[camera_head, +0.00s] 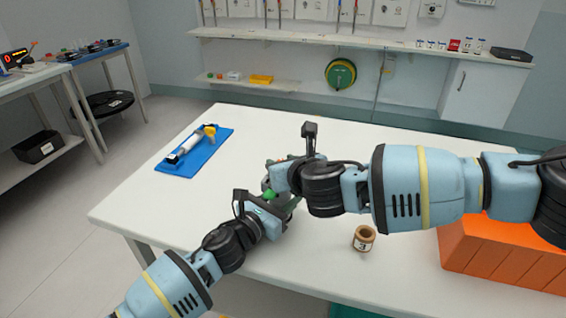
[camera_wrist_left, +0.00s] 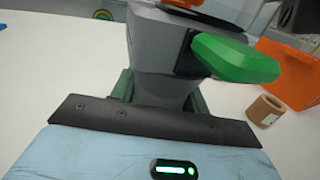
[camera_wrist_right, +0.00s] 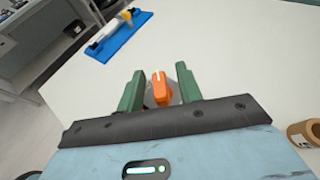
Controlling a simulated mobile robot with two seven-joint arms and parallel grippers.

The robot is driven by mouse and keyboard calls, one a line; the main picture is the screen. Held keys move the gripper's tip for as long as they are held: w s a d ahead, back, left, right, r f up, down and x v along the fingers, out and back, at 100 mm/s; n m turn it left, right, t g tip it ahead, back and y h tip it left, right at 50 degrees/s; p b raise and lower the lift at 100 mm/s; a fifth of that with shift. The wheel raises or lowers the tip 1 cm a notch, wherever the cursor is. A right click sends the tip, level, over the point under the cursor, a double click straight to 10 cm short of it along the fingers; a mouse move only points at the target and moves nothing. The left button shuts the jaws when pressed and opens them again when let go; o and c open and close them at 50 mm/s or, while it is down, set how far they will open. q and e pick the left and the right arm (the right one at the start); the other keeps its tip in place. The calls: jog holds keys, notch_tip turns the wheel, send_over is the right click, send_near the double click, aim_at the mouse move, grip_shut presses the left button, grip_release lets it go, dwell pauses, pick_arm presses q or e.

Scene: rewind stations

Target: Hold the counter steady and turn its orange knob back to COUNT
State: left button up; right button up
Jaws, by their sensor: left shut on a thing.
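The counter (camera_wrist_left: 160,60) is a grey body with a green lever (camera_wrist_left: 235,58) sticking out to the right in the left wrist view. My left gripper (camera_head: 272,206) is shut on the counter's body, with a green finger on each side. The orange knob (camera_wrist_right: 159,90) sits on the counter's round grey top in the right wrist view. My right gripper (camera_wrist_right: 158,84) is open, with its two fingers on either side of the knob and gaps showing. In the head view my right gripper hides most of the counter. No COUNT mark can be read.
The counter is over the white table (camera_head: 330,265). A blue mat (camera_head: 208,158) with a white and yellow tool lies at the left. An orange crate (camera_head: 500,254) is at the right.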

grip_shut()
jog(key=shift+h, duration=0.3)
jog(key=m+t+h, duration=0.1)
jog(key=m+h, duration=0.3)
jog(key=shift+a+m+h, duration=0.1)
jog(key=shift+m+h, duration=0.2)
jog(key=shift+h, duration=0.1)
jog(key=shift+r+m+g+h, duration=0.1)
jog(key=shift+m+g+h, duration=0.3)
jog(key=shift+m+h, duration=1.75)
jog(key=shift+h, duration=0.45)
grip_release()
